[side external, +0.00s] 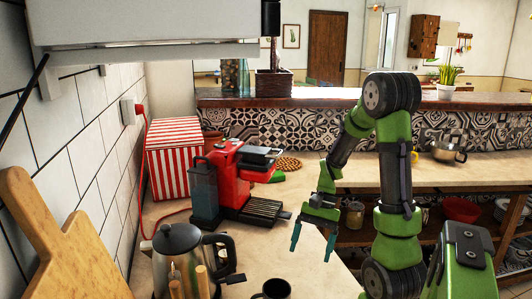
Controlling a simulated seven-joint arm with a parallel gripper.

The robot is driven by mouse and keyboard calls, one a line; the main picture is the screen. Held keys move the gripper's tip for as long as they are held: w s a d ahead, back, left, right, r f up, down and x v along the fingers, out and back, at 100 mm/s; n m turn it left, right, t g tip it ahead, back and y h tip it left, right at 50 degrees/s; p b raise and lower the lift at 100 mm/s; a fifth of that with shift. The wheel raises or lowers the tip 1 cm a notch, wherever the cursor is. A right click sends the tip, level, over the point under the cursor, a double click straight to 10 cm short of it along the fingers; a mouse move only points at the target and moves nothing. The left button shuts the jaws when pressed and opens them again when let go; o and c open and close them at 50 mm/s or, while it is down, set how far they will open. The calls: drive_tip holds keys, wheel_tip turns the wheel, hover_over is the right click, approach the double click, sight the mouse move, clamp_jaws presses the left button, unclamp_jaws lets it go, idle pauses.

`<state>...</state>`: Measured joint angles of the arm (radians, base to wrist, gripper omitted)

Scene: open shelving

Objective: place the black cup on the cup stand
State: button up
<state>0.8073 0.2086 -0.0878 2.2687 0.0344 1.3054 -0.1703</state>
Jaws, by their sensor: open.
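The black cup (274,289) stands on the counter at the bottom edge of the side external view, partly cut off by the frame.
A steel kettle (178,262) stands left of the cup, with wooden utensil handles before it. A cutting board (60,245) leans at the left wall. A red-striped box (174,160) stands behind the machine. Counter between tray and cup looks clear.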

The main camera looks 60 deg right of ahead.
sight(283, 290)
drive_tip(key=s+f+m+y, duration=0.1)
drive_tip(key=s+d+f+m+t+y, duration=0.1)
drive_tip(key=f+m+y, duration=0.1)
drive_tip(key=s+d+f+m+t+y, duration=0.1)
drive_tip(key=y, duration=0.1)
drive_tip(key=shift+s+d+f+m, duration=0.15)
drive_tip(key=shift+s+m, duration=0.05)
drive_tip(key=shift+m, duration=0.2)
drive_tip(key=shift+d+f+m+t+y, duration=0.15)
drive_tip(key=shift+m+t+y, duration=0.25)
drive_tip(key=shift+t, duration=0.1)
drive_tip(key=shift+w+d+r+t+y, duration=0.1)
drive_tip(key=shift+w+r+t+y, duration=0.35)
drive_tip(key=shift+w+r, duration=0.3)
drive_tip(key=shift+w+a, duration=0.15)
drive_tip(key=shift+a, duration=0.15)
drive_tip(key=x, duration=1.1)
drive_tip(key=shift+r, duration=0.15)
drive_tip(key=shift+r+x, duration=0.1)
drive_tip(key=shift+x, duration=1.25)
drive_tip(key=shift+r+x, duration=0.15)
drive_tip(key=shift+x, duration=1.2)
drive_tip(key=shift+w, duration=0.2)
drive_tip(key=c, duration=0.9)
drive_tip(key=shift+r, duration=0.1)
